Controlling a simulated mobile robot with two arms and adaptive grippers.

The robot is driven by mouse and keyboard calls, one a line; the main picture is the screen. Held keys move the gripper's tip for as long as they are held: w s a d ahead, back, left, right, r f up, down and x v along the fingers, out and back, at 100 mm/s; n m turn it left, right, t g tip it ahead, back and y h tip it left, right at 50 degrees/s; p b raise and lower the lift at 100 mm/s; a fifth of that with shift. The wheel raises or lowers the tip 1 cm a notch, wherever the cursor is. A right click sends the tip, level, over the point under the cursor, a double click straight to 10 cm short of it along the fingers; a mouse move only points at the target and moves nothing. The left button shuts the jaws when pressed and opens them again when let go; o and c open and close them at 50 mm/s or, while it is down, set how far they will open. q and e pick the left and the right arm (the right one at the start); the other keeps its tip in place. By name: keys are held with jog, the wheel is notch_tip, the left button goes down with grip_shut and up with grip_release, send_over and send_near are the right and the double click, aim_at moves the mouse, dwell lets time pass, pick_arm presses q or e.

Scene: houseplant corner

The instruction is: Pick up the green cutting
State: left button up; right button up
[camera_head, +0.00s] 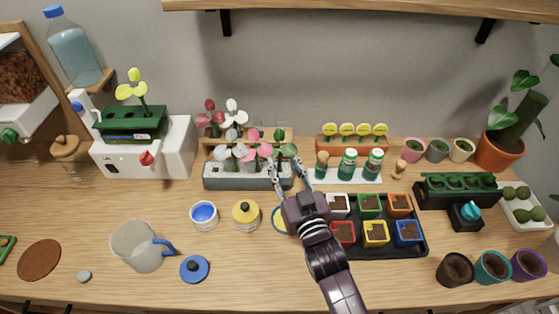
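Small cuttings stand in a grey rack (225,183) left of centre, with pink, whitish and green leaves. A green cutting (288,150) is at the rack's right end, and other small green leaves show just behind it. My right gripper (284,163) reaches in from the front with its two fingers spread, one on each side of the rack's right end near this cutting. Nothing shows between the fingers, and I cannot tell whether they touch the stem. My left gripper is not in view.
A black tray (420,250) of coloured pots lies right of my wrist. Bottles (347,163) stand behind it. A white machine (178,145) holding a yellow-green plant (132,88) is at the left. A yellow-lidded jar (246,214) and a jug (137,247) stand in front.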

aim_at(281, 155)
jog(key=shift+f+p+x, duration=0.2)
jog(key=shift+p+x, duration=0.4)
jog(key=shift+x, duration=1.75)
jog(key=shift+d, duration=0.2)
jog(key=shift+c, duration=0.3)
grip_shut()
